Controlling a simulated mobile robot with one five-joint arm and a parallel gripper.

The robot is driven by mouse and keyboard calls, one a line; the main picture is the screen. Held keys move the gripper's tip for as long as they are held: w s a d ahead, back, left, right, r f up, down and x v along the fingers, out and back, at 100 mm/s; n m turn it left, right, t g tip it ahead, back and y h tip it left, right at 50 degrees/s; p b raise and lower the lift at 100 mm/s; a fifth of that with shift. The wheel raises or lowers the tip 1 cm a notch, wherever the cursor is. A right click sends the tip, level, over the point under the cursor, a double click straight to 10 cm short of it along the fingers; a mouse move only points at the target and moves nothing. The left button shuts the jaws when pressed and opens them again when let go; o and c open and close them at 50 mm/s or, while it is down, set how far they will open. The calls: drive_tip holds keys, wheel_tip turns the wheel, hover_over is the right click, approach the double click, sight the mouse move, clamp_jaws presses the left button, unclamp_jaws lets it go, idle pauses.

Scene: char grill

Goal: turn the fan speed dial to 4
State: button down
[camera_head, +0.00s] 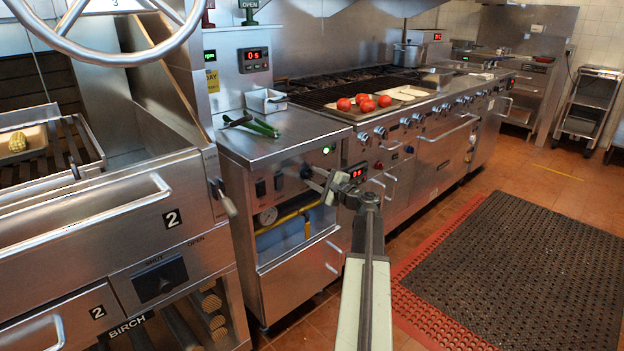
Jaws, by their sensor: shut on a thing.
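The fan speed dial, a dark round knob (306,172), sits on the steel front panel of the cabinet (283,187) beside the grill. My gripper (316,178) reaches to it from the right, with its jaws shut on the knob. The jaws partly cover the dial, and its pointer and numbers are too small to read. A small red display (357,172) shows just right of my gripper. A green light (326,151) is lit above the dial.
A pressure gauge (267,216) and a yellow pipe (290,216) are below the panel. Tomatoes (365,102) lie by the range at right. The matted floor (520,260) is clear.

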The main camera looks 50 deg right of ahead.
drive_tip(key=m, duration=0.6)
drive_tip(key=shift+w+a, duration=0.1)
drive_tip(key=shift+m, duration=0.4)
idle(0.3)
drive_tip(key=c, duration=0.9)
unclamp_jaws()
drive_tip(key=shift+c, duration=0.2)
drive_tip(key=shift+f, duration=0.1)
drive_tip(key=s, duration=0.8)
drive_tip(key=shift+a, duration=0.3)
